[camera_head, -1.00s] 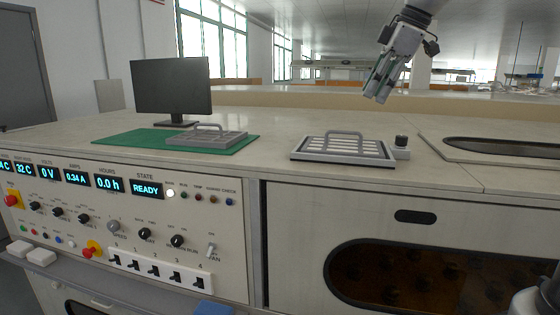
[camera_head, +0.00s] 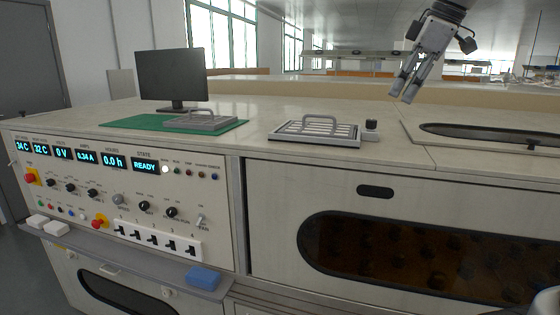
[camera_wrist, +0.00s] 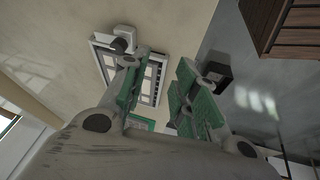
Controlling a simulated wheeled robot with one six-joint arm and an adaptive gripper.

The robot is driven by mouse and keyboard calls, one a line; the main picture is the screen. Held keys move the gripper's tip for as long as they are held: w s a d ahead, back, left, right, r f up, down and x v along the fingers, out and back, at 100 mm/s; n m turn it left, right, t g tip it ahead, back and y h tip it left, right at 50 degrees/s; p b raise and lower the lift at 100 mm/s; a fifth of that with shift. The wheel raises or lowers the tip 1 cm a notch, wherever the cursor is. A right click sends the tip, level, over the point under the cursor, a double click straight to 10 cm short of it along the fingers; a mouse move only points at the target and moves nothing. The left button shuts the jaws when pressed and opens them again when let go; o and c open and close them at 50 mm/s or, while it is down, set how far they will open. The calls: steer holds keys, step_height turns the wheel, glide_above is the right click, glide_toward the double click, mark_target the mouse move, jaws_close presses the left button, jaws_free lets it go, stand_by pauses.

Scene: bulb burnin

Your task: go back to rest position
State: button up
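My gripper (camera_head: 408,88) hangs in the air at the upper right of the head view, above the bench top and to the right of the right tray. It points downward with a slight tilt. In the wrist view my gripper (camera_wrist: 158,92) has its two green-padded fingers apart, with nothing between them. The right tray (camera_head: 316,132), grey with a handle, lies on the bench, and it also shows in the wrist view (camera_wrist: 149,84) behind the fingers.
The console (camera_head: 120,200) has lit displays, one reading READY, plus knobs and switches. A monitor (camera_head: 172,77) and another handled tray (camera_head: 204,120) stand on or by a green mat (camera_head: 118,121). A small black-topped knob (camera_head: 371,126) sits beside the right tray. A blue block (camera_head: 203,277) lies on the front ledge.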

steer(key=s+d+f+m+h, duration=0.1)
steer(key=s+d+f+m, duration=0.3)
steer(key=s+f, duration=0.5)
steer(key=s+d+f+m+h, duration=0.2)
steer(key=s+d+f+m, duration=0.3)
steer(key=s+f+m, duration=0.3)
steer(key=s+f, duration=0.2)
steer(key=s, duration=0.1)
steer(key=shift+s+d+f+m+t, duration=0.15)
steer(key=shift+d+f+m+t, duration=0.1)
steer(key=shift+m+t, duration=0.15)
